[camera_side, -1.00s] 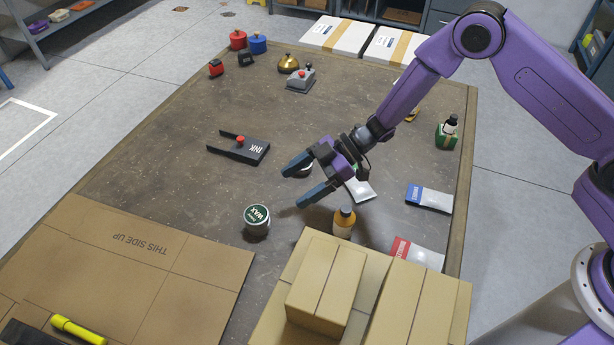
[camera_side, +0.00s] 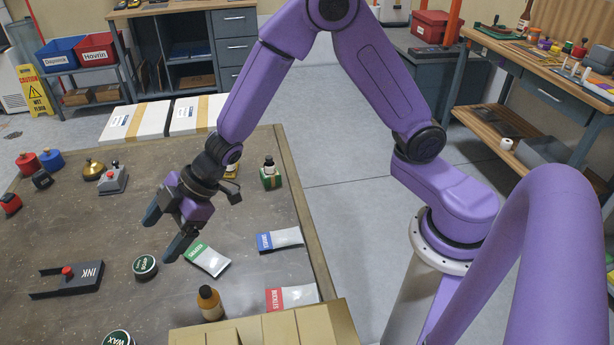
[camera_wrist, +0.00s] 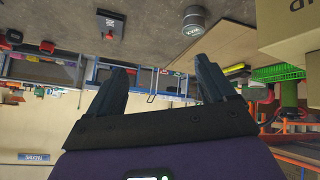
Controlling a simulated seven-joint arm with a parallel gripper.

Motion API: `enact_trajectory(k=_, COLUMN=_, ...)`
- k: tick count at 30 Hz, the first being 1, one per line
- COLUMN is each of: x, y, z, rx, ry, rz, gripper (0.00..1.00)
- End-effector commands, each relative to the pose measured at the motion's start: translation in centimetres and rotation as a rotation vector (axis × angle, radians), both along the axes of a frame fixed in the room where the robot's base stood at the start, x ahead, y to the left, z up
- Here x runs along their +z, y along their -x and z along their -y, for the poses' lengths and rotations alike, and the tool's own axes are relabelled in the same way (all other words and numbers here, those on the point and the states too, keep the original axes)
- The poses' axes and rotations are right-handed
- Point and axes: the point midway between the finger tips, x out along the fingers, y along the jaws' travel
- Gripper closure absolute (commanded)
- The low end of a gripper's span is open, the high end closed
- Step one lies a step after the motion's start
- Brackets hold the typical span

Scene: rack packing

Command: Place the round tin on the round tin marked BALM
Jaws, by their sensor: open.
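My gripper (camera_side: 166,235) is open and empty, in the air over the table, with its fingers pointing down-left in the side view. A round tin (camera_side: 145,267) with a dark green lid stands just below the fingers; its lettering is too small to read surely. A second round tin marked WAX (camera_side: 118,339) is cut off by the bottom edge. The wrist view shows my open fingers (camera_wrist: 160,85) with nothing between them. One tin (camera_wrist: 193,24) appears beyond them at the top, its label unclear. I cannot make out BALM on any tin.
A green-labelled pouch (camera_side: 208,258), blue pouch (camera_side: 279,240), red pouch (camera_side: 291,297) and amber bottle (camera_side: 210,303) are to the right.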

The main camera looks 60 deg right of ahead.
Motion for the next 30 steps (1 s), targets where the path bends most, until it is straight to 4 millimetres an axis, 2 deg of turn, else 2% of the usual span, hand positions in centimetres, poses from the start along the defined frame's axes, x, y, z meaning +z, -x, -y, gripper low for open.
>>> enact_trajectory(k=1, x=1.5, y=1.2, z=1.3, rx=-0.039, ry=0.036, rz=0.002, gripper=0.17)
enact_trajectory(k=3, x=2.8, y=2.9, z=3.4, rx=-0.093, ry=0.096, rz=-0.012, gripper=0.17)
enact_trajectory(k=5, x=3.8, y=4.8, z=5.3, rx=-0.134, ry=0.147, rz=-0.031, gripper=0.17)
enact_trajectory(k=9, x=5.6, y=10.0, z=10.0, rx=-0.214, ry=0.260, rz=-0.110, gripper=0.17)
enact_trajectory(k=15, x=7.1, y=19.0, z=17.1, rx=-0.262, ry=0.415, rz=-0.277, gripper=0.17)
enact_trajectory(k=18, x=7.4, y=22.9, z=20.0, rx=-0.259, ry=0.479, rz=-0.360, gripper=0.17)
enact_trajectory(k=21, x=7.6, y=25.8, z=22.1, rx=-0.247, ry=0.527, rz=-0.422, gripper=0.17)
enact_trajectory(k=25, x=7.7, y=27.7, z=23.5, rx=-0.237, ry=0.559, rz=-0.466, gripper=0.17)
enact_trajectory(k=30, x=7.7, y=28.1, z=23.7, rx=-0.234, ry=0.568, rz=-0.475, gripper=0.17)
